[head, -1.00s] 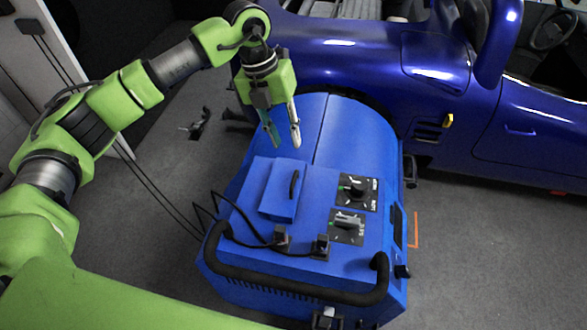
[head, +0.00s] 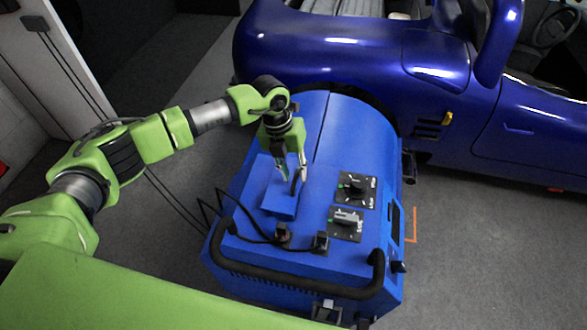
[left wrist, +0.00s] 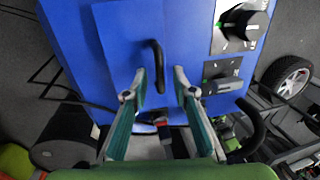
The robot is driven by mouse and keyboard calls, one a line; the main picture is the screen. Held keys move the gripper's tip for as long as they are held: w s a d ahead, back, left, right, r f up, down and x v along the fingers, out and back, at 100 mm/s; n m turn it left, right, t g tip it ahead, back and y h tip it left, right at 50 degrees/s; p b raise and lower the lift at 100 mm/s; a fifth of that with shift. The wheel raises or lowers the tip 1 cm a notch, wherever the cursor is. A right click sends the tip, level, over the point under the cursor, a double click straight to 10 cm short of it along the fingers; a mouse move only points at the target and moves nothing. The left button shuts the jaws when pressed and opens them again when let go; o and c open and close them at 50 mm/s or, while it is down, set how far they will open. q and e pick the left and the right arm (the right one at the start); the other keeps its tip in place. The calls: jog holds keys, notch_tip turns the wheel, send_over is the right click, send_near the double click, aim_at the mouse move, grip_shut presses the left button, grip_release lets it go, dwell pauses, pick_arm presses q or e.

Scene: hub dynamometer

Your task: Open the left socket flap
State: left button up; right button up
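The blue dynamometer (head: 350,140) stands before me with a raised blue lid panel (head: 281,206) on top, lying shut. Its black bar handle (head: 297,185) also shows in the left wrist view (left wrist: 154,62). Two black socket pieces, left (head: 282,233) and right (head: 320,242), sit in front of the lid with cables at them; whether either has a raised flap is too small to tell. My left gripper (head: 292,172) points down over the lid. In the left wrist view its fingers (left wrist: 160,82) are apart, with the handle just beyond their tips. My right gripper is out of view.
Two black knob panels, upper (head: 356,190) and lower (head: 345,222), lie right of the lid. A thick black push bar (head: 290,283) runs along the near edge. A blue car (head: 430,60) stands close behind. Grey floor is free at the right.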

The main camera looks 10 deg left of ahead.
pick_arm(q)
jog(key=shift+c, duration=0.4)
grip_shut()
